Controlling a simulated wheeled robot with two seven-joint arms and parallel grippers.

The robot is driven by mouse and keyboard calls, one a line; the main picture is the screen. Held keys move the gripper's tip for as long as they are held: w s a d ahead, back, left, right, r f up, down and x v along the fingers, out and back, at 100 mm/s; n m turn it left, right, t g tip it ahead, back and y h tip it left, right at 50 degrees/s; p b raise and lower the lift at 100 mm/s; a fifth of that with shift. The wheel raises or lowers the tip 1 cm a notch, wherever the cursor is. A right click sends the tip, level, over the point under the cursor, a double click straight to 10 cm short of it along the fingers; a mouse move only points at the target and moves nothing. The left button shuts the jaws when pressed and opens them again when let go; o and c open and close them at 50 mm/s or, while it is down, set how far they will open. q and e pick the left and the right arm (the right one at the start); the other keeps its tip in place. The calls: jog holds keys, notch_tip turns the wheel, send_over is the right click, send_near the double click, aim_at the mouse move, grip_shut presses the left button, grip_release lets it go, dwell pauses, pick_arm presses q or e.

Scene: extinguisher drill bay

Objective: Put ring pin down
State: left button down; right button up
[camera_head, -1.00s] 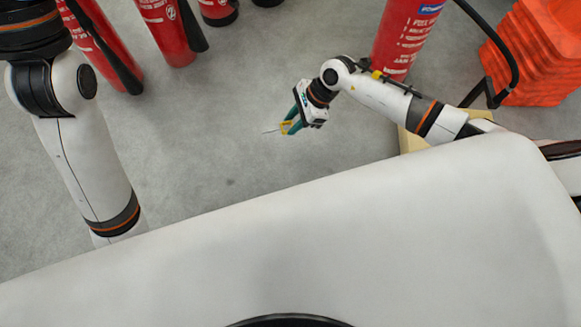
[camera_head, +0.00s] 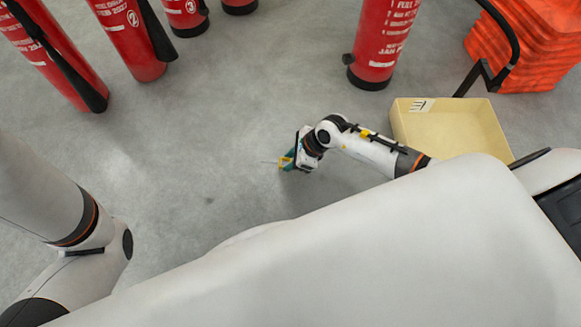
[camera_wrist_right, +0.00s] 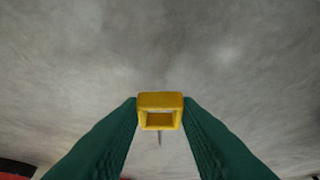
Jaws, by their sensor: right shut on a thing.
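The ring pin (camera_wrist_right: 160,101) has a yellow rectangular ring and a thin metal pin. In the right wrist view it sits between the two green fingers of my right gripper (camera_wrist_right: 160,115), which are shut on its ring. The thin pin points away from the gripper. In the head view my right gripper (camera_head: 288,161) holds the ring pin (camera_head: 281,162) over bare grey floor, with the pin pointing left. I cannot tell its exact height above the floor. My left arm shows at the left of the head view, but its gripper is not visible.
A cream open tray (camera_head: 455,128) with a label stands right of my right gripper. A red extinguisher (camera_head: 383,40) stands behind it, with several more at the upper left. Orange stacked objects (camera_head: 530,50) are at the upper right. The middle floor is clear.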

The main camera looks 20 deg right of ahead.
aim_at(291, 171)
notch_tip(291, 171, down, 4)
jog(key=shift+r+b, duration=0.2)
jog(key=shift+b, duration=0.95)
jog(key=shift+r, duration=0.15)
jog(key=o, duration=1.1)
